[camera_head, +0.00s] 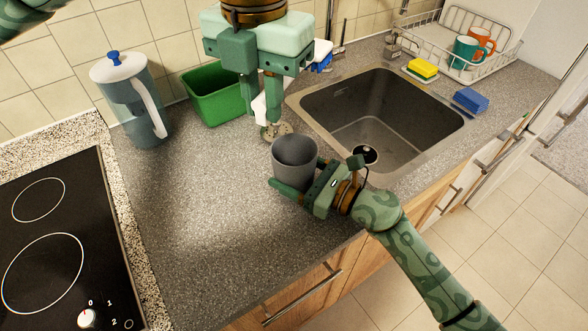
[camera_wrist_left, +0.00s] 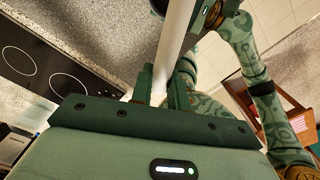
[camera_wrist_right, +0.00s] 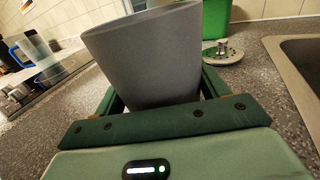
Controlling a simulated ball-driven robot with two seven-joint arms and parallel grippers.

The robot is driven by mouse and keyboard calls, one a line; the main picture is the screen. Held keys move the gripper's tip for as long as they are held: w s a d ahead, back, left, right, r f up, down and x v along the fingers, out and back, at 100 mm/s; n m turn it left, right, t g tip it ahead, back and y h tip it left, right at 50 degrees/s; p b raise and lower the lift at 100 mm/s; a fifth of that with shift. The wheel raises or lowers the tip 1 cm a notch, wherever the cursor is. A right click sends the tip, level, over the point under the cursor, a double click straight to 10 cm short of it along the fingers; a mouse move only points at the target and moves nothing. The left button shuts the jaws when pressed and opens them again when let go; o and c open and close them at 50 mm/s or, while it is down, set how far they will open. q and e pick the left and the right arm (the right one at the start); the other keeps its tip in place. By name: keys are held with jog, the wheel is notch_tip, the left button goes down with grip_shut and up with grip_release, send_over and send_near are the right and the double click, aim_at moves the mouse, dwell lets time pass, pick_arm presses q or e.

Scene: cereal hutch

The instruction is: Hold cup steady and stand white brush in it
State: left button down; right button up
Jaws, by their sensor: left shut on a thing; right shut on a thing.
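The grey cup (camera_head: 294,160) is upright with its mouth open, near the sink's left front corner. My right gripper (camera_head: 296,188) is shut around it from the front right. In the right wrist view the cup (camera_wrist_right: 150,55) sits between both fingers. My left gripper (camera_head: 264,112) is behind the cup and above the counter, shut on the white brush (camera_head: 259,108). The brush is tilted, with its white and blue head at the upper right, partly hidden by the gripper. The brush (camera_wrist_left: 177,40) also shows between the fingers in the left wrist view. It is outside the cup.
A metal drain plug (camera_head: 284,129) lies on the counter behind the cup. A green bin (camera_head: 213,97) and a water jug (camera_head: 135,105) stand behind to the left. The sink (camera_head: 383,115) is to the right, the hob (camera_head: 60,235) to the left. The counter left of the cup is clear.

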pick_arm(q)
notch_tip(320, 180, down, 12)
jog(key=shift+r, duration=0.25)
dwell(1.1)
jog(key=c, duration=1.3)
grip_release()
notch_tip(320, 180, up, 12)
